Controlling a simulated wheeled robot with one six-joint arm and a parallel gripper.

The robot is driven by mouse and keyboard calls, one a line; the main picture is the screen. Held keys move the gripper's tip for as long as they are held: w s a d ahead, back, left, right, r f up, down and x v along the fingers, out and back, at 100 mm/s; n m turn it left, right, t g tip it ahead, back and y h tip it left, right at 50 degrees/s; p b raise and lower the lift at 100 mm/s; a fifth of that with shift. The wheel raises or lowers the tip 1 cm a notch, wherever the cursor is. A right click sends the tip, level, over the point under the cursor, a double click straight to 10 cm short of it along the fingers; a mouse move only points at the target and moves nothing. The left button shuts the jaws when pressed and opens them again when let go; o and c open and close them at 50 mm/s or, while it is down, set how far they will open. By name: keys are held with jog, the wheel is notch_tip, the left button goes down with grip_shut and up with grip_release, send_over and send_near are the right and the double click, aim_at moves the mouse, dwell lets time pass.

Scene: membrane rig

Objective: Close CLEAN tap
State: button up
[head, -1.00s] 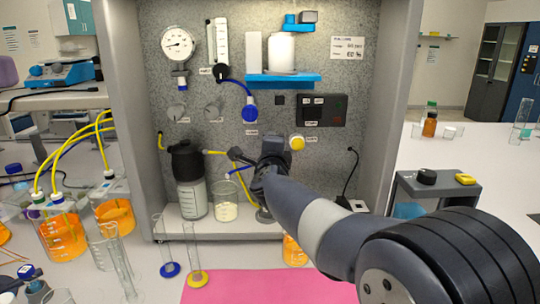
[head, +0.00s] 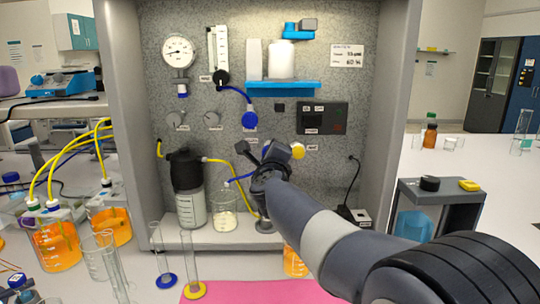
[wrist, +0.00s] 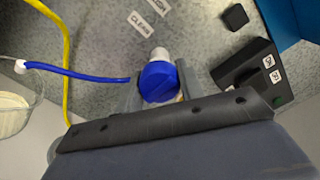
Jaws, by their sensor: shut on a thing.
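The CLEAN tap has a round blue knob (wrist: 158,80) on a pale stem. It shows in the wrist view just below the CLEAN label (wrist: 139,22). My gripper (wrist: 160,94) is shut on this knob, with one jaw on each side of it. In the head view my gripper (head: 268,155) is at the back panel, left of the yellow knob (head: 298,151), and hides the blue knob it holds. The knob's exact turn angle is hard to tell.
Another blue knob (head: 250,120) sits higher on the panel. A blue tube (wrist: 75,72) and yellow tube (head: 238,178) run near the gripper. A beaker (head: 224,207) and dark-topped bottle (head: 190,205) stand left below. A dark switch box (wrist: 248,75) is to the right.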

jog(key=o, duration=1)
jog(key=shift+s, duration=0.15)
jog(key=s, duration=1)
jog(key=shift+s, duration=0.25)
jog(key=w, duration=1.1)
jog(key=shift+s, duration=0.2)
